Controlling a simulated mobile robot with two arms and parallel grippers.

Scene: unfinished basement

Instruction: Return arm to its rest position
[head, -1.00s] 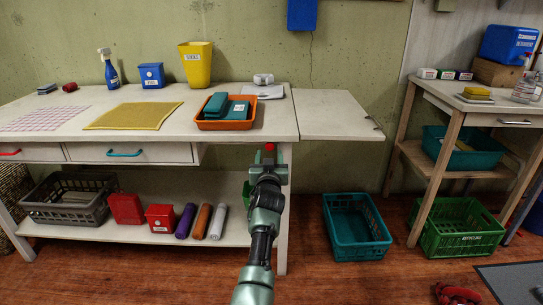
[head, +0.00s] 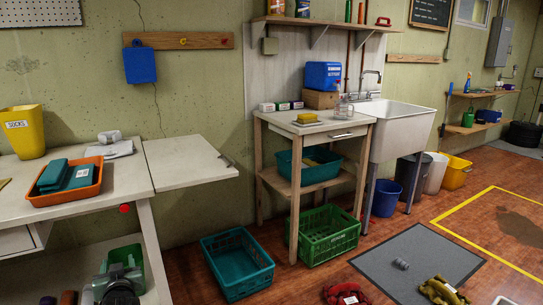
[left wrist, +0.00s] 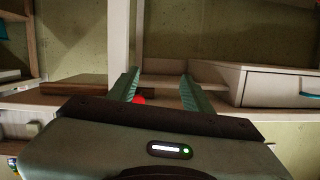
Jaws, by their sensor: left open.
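My left arm shows at the bottom left of the head view, with its gripper (head: 120,285) low beside the workbench's right end. In the left wrist view the left gripper (left wrist: 160,92) has its two green fingers apart with nothing held between them. A small red round knob (left wrist: 140,99) shows behind the fingers; a red knob (head: 124,208) also shows under the bench edge in the head view. My right gripper is in neither view.
The white workbench (head: 100,196) with its side leaf (head: 190,160) stands close at left. An orange tray (head: 88,192) lies on it. A teal crate (head: 238,262) and a green crate (head: 328,235) stand on the floor. A grey mat (head: 400,258) lies at right.

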